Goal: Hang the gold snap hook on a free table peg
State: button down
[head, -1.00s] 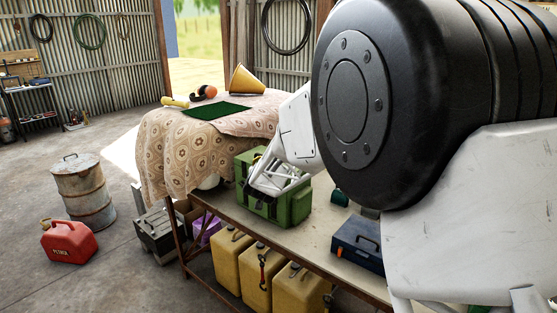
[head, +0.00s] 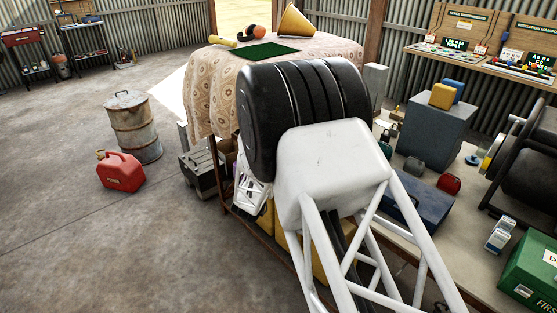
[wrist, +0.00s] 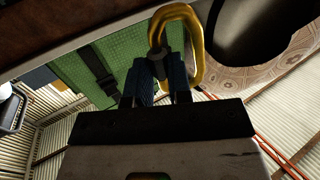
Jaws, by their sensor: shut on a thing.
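The gold snap hook (wrist: 197,52) shows in the wrist view, gripped between the blue-padded fingers of my gripper (wrist: 163,78). Its loop stands out beyond the fingertips. A green case with a dark strap (wrist: 85,75) lies behind it in that view; I cannot tell the distance. In the head view my arm covers the middle of the workbench (head: 470,262) and hides my gripper and the hook. The table pegs are not visible now; my arm covers most of the bench's front edge.
A cloth-covered table (head: 205,100) stands at the back. A blue toolbox (head: 422,203), a grey box (head: 432,135) and a green first-aid box (head: 535,275) stand on the bench. A red petrol can (head: 122,172) and a metal drum (head: 133,127) stand on the floor left; open floor lies in front.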

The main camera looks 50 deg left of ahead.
jog(key=s+f+t, duration=0.1)
jog(key=s+f, duration=0.4)
jog(key=f, duration=0.3)
jog(key=shift+s+m+h, duration=0.2)
jog(key=shift+m+h, duration=0.1)
jog(key=shift+m, duration=0.1)
jog(key=shift+w, duration=0.3)
jog(key=w+f, duration=0.1)
jog(key=w, duration=0.7)
jog(key=shift+f, duration=0.35)
dwell(0.8)
jog(key=shift+w+f, duration=0.15)
dwell(0.6)
